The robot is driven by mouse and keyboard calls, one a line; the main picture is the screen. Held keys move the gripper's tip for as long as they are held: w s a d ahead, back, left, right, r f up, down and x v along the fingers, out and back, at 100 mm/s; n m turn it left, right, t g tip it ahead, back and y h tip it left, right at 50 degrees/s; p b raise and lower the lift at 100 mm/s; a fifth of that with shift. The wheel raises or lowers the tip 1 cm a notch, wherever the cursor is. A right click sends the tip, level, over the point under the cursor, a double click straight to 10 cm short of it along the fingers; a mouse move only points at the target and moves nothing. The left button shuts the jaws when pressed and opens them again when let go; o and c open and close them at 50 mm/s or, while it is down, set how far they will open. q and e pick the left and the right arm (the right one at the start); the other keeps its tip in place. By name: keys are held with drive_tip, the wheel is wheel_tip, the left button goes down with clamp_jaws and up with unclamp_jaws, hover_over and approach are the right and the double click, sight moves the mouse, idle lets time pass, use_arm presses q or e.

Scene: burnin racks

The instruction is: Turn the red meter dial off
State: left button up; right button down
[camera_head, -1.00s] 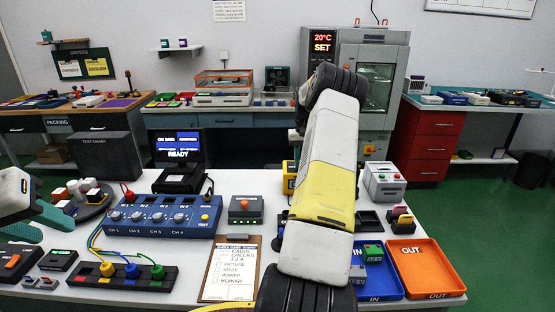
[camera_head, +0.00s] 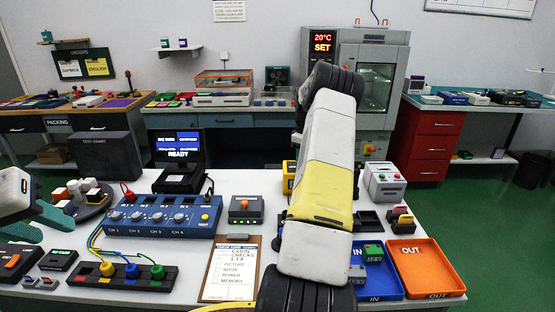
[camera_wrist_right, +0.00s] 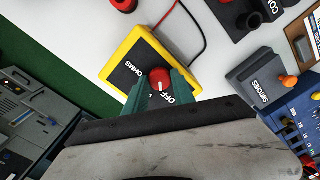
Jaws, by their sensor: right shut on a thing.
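The yellow meter (camera_wrist_right: 142,62) with a dark face lies on the white table in the right wrist view. Its red dial (camera_wrist_right: 160,80) has a white pointer mark, and the labels OHMS and OFF show on the face beside it. My right gripper (camera_wrist_right: 161,86) is shut on the dial, with its green fingers on either side. In the head view the meter (camera_head: 289,178) is mostly hidden behind my right arm, and the dial and right gripper are hidden. My left gripper (camera_head: 38,226) is at the left edge, empty, with its teal fingers apart.
Red and black leads run from the meter. A grey switches box (camera_wrist_right: 262,82) and a blue channel panel (camera_head: 163,215) stand near it. A clipboard (camera_head: 231,268), a blue tray (camera_head: 388,292) and an orange tray (camera_head: 428,270) lie at the front of the table.

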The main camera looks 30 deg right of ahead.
drive_tip(key=shift+n, duration=1)
drive_tip(key=c, duration=1.1)
unclamp_jaws()
drive_tip(key=shift+o, duration=0.2)
drive_tip(key=shift+r, duration=3.95)
